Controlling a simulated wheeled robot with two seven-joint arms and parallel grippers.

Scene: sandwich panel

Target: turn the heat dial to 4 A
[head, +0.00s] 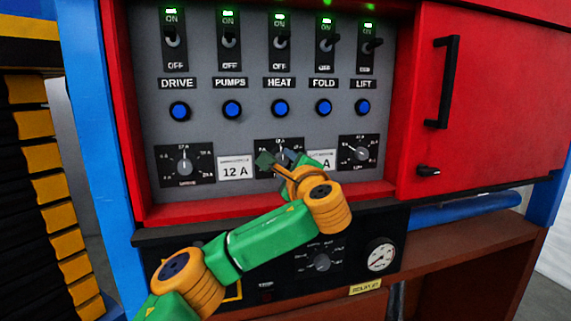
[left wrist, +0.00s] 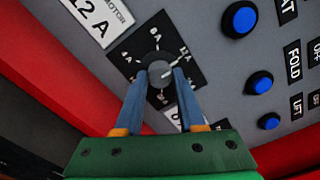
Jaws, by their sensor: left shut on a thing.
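The heat dial (head: 279,144) is the middle of three dials on the grey panel, below the HEAT label. In the head view my left gripper (head: 281,158) covers much of it. The left wrist view shows its black square scale plate (left wrist: 154,43) and round grey knob (left wrist: 159,66). My left gripper (left wrist: 161,78) has its two blue fingers on opposite sides of the knob, shut on it. A pale mark shows on the knob between the fingers; which number it points at is unclear. Part of the scale is hidden by the fingers. My right gripper is in neither view.
Dials stand at the left (head: 184,163) and right (head: 360,152). Blue buttons (head: 280,107) and switches (head: 280,42) are above. A red frame edge (head: 170,211) runs below.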

